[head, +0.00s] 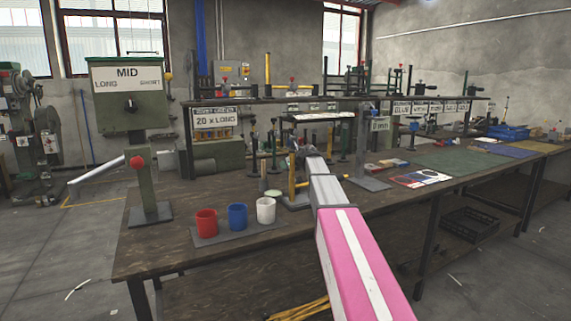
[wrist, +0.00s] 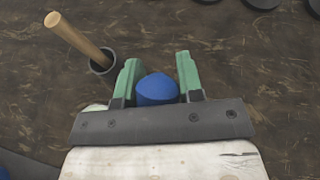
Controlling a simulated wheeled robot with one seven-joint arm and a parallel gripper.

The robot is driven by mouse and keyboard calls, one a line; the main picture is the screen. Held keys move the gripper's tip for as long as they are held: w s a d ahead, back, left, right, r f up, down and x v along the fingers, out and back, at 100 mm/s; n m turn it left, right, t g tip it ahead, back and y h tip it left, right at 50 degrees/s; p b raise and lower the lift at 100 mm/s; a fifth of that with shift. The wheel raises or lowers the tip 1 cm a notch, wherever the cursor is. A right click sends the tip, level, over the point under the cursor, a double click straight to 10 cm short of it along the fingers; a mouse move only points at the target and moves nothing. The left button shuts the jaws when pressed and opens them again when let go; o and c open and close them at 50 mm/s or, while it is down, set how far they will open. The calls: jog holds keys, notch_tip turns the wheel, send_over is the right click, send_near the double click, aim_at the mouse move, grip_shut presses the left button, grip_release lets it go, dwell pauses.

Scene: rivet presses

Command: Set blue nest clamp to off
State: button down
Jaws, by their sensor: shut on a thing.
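In the wrist view my gripper (wrist: 158,60) has its two green fingers on either side of a rounded blue knob (wrist: 157,90) and is shut on it. The knob looks like the handle of the blue nest clamp; the rest of the clamp is hidden below the gripper's dark crossbar. In the head view my arm reaches over the workbench (head: 180,245), and its end hides the knob and clamp. I cannot tell the clamp's setting.
A wooden handle (wrist: 78,34) stands tilted in a dark round holder, left of the fingers. Red (head: 206,223), blue (head: 237,217) and white (head: 265,210) cups stand on the near bench. A green press (head: 130,105) marked MID, LONG, SHORT stands at left.

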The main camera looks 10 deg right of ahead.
jog(key=shift+w+a+f+g+h, duration=0.15)
jog(key=shift+w+f+g+h, duration=0.1)
jog(key=shift+f+g, duration=0.35)
jog(key=shift+w+a+f+g+h, duration=0.15)
jog(key=shift+w+f+g, duration=0.1)
jog(key=shift+f+g, duration=0.3)
jog(key=c, duration=0.8)
grip_release()
jog(key=shift+r, duration=0.1)
jog(key=v, duration=1)
jog(key=shift+s+d+r, duration=0.2)
jog(key=shift+s+r, duration=0.05)
